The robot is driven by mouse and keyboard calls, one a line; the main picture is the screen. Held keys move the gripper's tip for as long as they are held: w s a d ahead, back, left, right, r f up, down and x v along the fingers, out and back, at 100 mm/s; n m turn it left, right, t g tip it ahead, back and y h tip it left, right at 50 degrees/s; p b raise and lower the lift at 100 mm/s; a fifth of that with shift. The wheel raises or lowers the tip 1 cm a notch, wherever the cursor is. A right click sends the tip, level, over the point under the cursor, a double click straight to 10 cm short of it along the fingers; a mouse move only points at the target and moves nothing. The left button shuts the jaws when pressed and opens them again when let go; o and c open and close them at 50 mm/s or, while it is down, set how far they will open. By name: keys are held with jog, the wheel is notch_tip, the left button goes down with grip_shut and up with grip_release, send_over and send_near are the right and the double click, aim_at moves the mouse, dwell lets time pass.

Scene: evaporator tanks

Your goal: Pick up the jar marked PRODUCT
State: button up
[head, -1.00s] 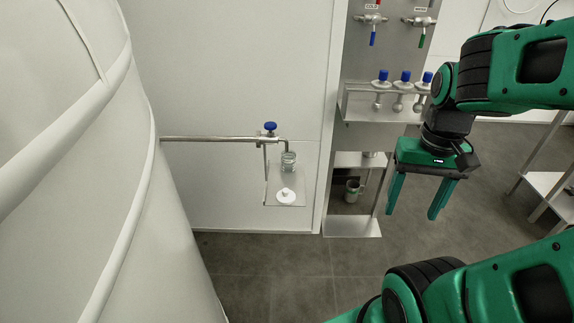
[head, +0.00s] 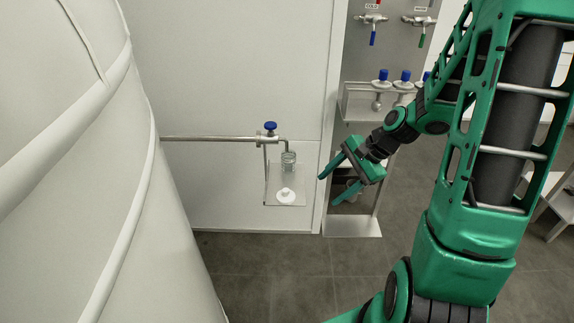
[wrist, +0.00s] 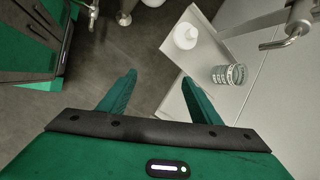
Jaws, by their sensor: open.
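A small clear glass jar (head: 289,161) stands on a small shelf (head: 300,198) under a bent spout; I cannot read its marking. It also shows right of my fingers in the wrist view (wrist: 229,75), with pale bands around it. A white round lid-like piece with a knob (head: 286,196) lies in front of the jar, also in the wrist view (wrist: 186,36). My gripper (head: 329,190) is open and empty, to the right of the shelf, its fingers pointing left toward it.
The pipe (head: 215,138) with a blue-knobbed valve (head: 270,127) runs from the big white tank (head: 80,180) to above the jar. A steel cabinet (head: 352,226) with several blue-topped valves stands behind my arm. The floor below the shelf is clear.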

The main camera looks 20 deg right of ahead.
jog(key=w+a+f+m+t+y, duration=0.1)
jog(key=w+m+t+y, duration=0.2)
jog(key=w+m, duration=0.25)
jog(key=m+t+y, duration=0.1)
jog(key=m+t, duration=0.2)
jog(key=m, duration=0.3)
send_near(288, 162)
notch_tip(288, 162, down, 2)
jog(key=w+d, duration=0.1)
jog(key=w, duration=0.1)
jog(key=shift+t, duration=0.3)
jog(key=x, duration=1)
jog(key=shift+w+f, duration=0.1)
jog(key=shift+f, duration=0.25)
jog(key=shift+c, duration=0.6)
jog(key=c, duration=1.2)
jog(key=shift+o, duration=0.2)
jog(key=shift+r, duration=0.1)
